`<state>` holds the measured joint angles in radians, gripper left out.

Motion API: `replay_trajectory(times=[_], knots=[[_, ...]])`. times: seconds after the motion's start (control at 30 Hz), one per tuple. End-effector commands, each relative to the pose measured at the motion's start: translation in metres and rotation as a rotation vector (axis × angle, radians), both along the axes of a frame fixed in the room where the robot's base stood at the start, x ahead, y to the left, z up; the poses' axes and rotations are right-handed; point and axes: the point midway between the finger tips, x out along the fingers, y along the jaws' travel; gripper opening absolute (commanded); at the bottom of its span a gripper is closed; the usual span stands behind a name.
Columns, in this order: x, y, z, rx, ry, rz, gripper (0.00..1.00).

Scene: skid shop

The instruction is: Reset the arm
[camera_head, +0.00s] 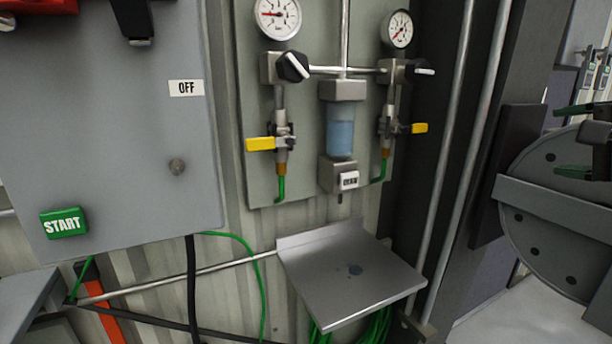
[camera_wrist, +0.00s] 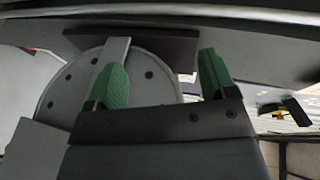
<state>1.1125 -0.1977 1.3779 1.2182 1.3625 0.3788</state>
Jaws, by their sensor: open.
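My gripper (camera_head: 558,141) shows at the right edge of the head view, with its two green fingers apart, one above the other, pointing left. It lies in front of a round grey flange with bolt holes (camera_head: 545,240). In the wrist view my gripper (camera_wrist: 163,76) is open and nothing is between its fingers. The round flange (camera_wrist: 62,95) is behind the left finger there. Most of my arm is outside the head view.
A grey control box (camera_head: 110,120) with a green START button (camera_head: 64,223) is at left. A panel (camera_head: 258,185) carries gauges (camera_head: 278,16), yellow-handled valves (camera_head: 260,144) and a blue-filled bowl (camera_head: 340,135). A metal shelf (camera_head: 320,280) juts out below. Vertical pipes (camera_head: 458,130) stand right of the panel.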

Motion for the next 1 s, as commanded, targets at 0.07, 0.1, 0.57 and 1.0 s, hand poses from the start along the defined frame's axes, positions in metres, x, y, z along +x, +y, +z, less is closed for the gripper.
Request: replay_trajectory(times=[0.07,0.1,0.57,1.0], knots=[[0.006,-0.006,-0.034,-0.033,0.082,-0.028,0.78],[0.009,-0.008,-0.053,-0.057,0.132,-0.038,0.78],[-0.015,0.122,-0.351,-0.833,0.816,0.518,0.78],[-0.049,0.221,-0.402,-1.159,0.744,0.933,0.78]])
